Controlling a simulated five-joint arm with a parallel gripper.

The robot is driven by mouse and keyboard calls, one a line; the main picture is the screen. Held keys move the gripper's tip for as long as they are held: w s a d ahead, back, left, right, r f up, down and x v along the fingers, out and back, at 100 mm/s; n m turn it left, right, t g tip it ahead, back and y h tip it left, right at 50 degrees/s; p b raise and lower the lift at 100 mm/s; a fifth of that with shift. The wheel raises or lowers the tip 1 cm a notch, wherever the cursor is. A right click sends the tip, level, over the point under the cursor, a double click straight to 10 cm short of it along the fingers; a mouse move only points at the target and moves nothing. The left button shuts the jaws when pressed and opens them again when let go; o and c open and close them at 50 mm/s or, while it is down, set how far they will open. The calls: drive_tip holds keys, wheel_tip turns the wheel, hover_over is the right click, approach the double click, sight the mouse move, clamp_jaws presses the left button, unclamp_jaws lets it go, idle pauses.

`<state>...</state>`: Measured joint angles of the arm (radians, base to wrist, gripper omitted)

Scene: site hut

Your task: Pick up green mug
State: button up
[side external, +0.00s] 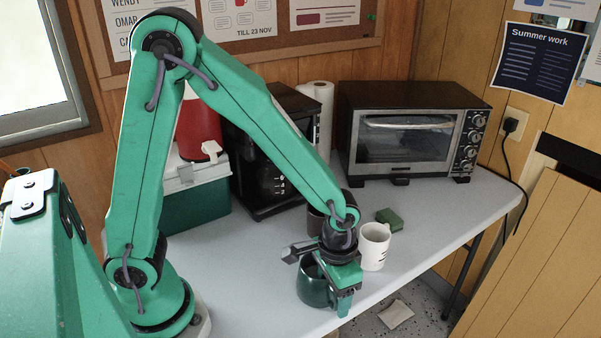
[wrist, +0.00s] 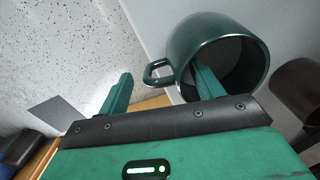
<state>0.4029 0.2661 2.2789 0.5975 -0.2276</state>
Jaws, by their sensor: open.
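The dark green mug (side external: 312,288) stands on the table near its front edge. In the wrist view the mug (wrist: 212,40) shows its open mouth, with its handle (wrist: 158,74) pointing left. My gripper (side external: 342,288) is at the mug's right side in the side view. In the wrist view my gripper (wrist: 162,80) is open, with the handle between its fingers. The right finger overlaps the mug's mouth and appears to be inside the rim; the left finger is clear of the mug. Whether either finger touches the mug cannot be told.
A white mug (side external: 373,250) and green sponge (side external: 389,219) stand close behind the gripper. A brown mug (wrist: 300,88) is right of the green one in the wrist view. A toaster oven (side external: 410,135), coffee maker (side external: 262,170) and cooler (side external: 195,200) line the back.

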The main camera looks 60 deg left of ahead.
drive_tip(key=shift+f, duration=1.4)
clamp_jaws()
drive_tip(key=shift+r, duration=0.4)
drive_tip(key=shift+r, duration=1.8)
drive_tip(key=s+d+r, duration=0.6)
drive_tip(key=s, duration=0.3)
drive_tip(key=shift+d+r, duration=0.3)
drive_tip(key=shift+d, duration=0.1)
drive_tip(key=shift+s, duration=0.2)
